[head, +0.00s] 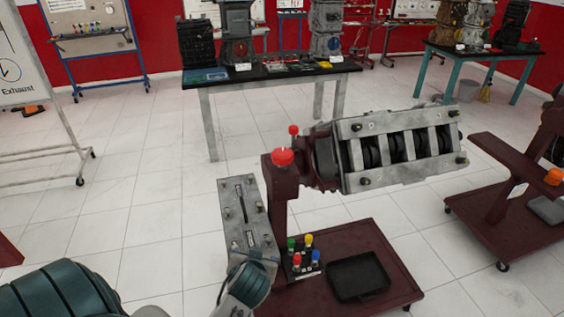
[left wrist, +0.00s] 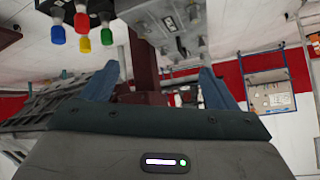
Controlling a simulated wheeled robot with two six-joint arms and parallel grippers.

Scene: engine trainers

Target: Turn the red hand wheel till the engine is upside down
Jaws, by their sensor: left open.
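The red hand wheel (head: 283,157) sits on top of the maroon stand post, left of the engine in the head view. A red knob (head: 293,130) stands just behind it. The grey engine (head: 400,150) is held out to the right of the post, its side with light bars and dark round parts facing me. My left gripper is open and empty in the left wrist view (left wrist: 157,80), with the maroon post (left wrist: 143,55) seen between its blue fingers. My left arm (head: 248,285) is low in the head view, below the wheel. I cannot make out the wheel in the wrist view.
A slotted grey metal panel (head: 246,215) stands close left of the post. Several coloured knobs (head: 302,252) and a black tray (head: 358,276) are on the stand's base. Another maroon stand (head: 510,190) is at right.

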